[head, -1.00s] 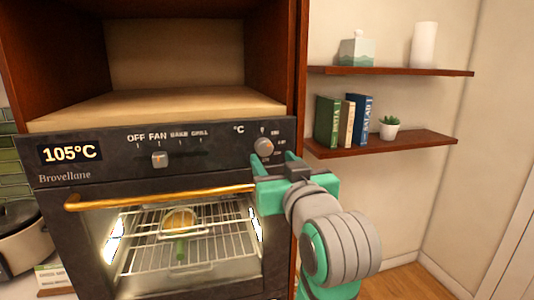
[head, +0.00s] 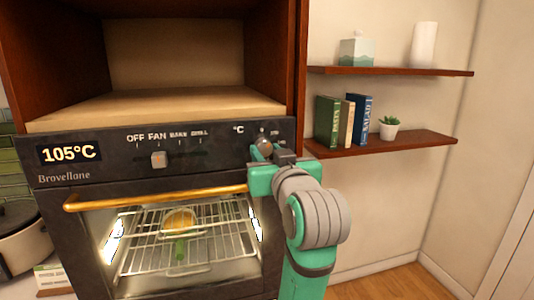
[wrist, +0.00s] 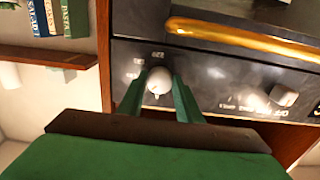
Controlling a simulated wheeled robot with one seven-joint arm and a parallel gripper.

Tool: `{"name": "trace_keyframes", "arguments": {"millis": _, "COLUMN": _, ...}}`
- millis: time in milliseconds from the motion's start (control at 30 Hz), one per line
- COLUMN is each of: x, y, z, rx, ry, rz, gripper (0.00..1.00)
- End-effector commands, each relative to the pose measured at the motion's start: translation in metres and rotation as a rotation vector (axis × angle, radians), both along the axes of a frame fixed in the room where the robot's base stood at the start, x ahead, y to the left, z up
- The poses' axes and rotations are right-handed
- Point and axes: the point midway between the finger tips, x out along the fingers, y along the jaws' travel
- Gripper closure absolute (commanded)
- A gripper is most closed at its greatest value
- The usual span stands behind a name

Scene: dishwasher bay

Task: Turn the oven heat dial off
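The heat dial (head: 262,144), a round grey knob under the °C mark, sits at the right of the dark oven panel (head: 110,163). My gripper (head: 266,156) is up at it and covers part of it in the head view. In the wrist view the dial (wrist: 158,80) lies between the two green fingertips (wrist: 158,88), one on each side. A thin gap seems to show beside each finger, so they look open around the dial; contact is unclear. The oven display (head: 70,153) reads 105°C.
A second knob (head: 159,159) sits under OFF, FAN, BAKE and GRILL. A gold door handle (head: 160,197) runs below the panel. The lit oven holds a dish on a rack (head: 140,258). Shelves (head: 385,143) with books and a plant are at the right.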

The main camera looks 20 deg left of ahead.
Motion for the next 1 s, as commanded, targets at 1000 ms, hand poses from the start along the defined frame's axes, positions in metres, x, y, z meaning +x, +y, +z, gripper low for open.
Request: {"name": "trace_keyframes", "arguments": {"millis": 1000, "x": 0.0004, "y": -0.0022, "z": 0.0007, "rx": -0.465, "ry": -0.314, "rz": -0.002, "gripper": 0.91}}
